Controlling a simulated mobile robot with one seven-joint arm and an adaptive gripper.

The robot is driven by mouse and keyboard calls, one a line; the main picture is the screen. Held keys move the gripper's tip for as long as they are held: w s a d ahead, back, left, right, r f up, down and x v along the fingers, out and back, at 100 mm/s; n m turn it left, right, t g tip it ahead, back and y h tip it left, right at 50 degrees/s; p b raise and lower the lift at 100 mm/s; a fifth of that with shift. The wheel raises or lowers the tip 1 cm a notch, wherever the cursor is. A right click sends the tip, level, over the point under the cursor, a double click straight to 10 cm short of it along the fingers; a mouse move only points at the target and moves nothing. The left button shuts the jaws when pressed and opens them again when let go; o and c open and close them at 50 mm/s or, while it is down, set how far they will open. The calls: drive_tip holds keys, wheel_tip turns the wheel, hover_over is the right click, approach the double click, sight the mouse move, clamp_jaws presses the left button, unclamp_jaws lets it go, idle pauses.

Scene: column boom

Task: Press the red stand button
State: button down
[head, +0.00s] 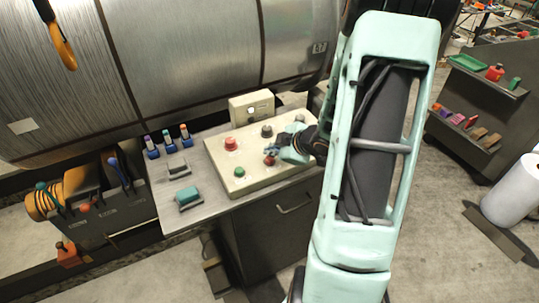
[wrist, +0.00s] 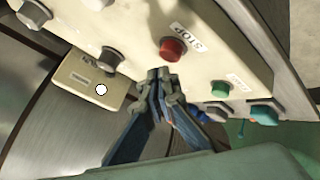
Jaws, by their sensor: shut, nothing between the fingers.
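A cream control panel (head: 252,184) lies on the grey stand. In the head view it has a large red button (head: 231,143), a smaller red button (head: 269,160) and a green button (head: 239,172). In the wrist view a red button (wrist: 172,49) labelled STOP sits just past my fingertips, with a green button (wrist: 219,89) to its right. My gripper (wrist: 166,74) is shut and empty, with its tips close to the STOP button; contact cannot be told. In the head view my gripper (head: 270,150) is over the panel beside the smaller red button, partly covered by my arm.
Dark knobs (head: 266,131) stand on the panel. A cream box (head: 250,107) is behind it, beside the large metal cylinder (head: 190,50). Several coloured tools (head: 168,141) and a teal block (head: 188,196) lie on the stand's left. A shelf (head: 470,110) stands at right.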

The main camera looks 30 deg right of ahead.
sight(271, 159)
drive_tip(key=shift+r, duration=0.15)
wheel_tip(271, 159, up, 5)
drive_tip(key=p, duration=0.5)
idle(0.3)
idle(0.4)
